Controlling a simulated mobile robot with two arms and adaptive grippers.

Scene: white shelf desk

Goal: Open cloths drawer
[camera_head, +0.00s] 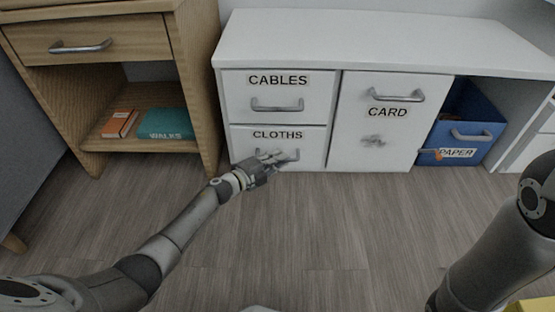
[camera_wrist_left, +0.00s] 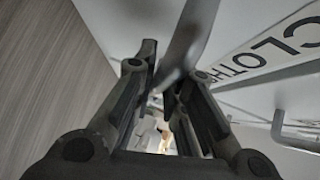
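The cloths drawer (camera_head: 243,152) is the lower left white drawer front, labelled CLOTHS, and it looks closed. Its grey bar handle (camera_head: 291,154) is partly hidden by my left gripper (camera_head: 272,158). In the left wrist view, the handle (camera_wrist_left: 188,38) runs between the converging fingers of my left gripper (camera_wrist_left: 160,75), which look closed around it. The CLOTHS label (camera_wrist_left: 275,52) shows beside the fingers. My right arm comes in at the right, but its gripper is out of view.
The cables drawer (camera_head: 235,95) is directly above. The card door (camera_head: 350,120) is to the right, then a blue paper bin (camera_head: 475,112). A wooden cabinet (camera_head: 190,85) stands close on the left. The wooden floor (camera_head: 320,225) in front is clear.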

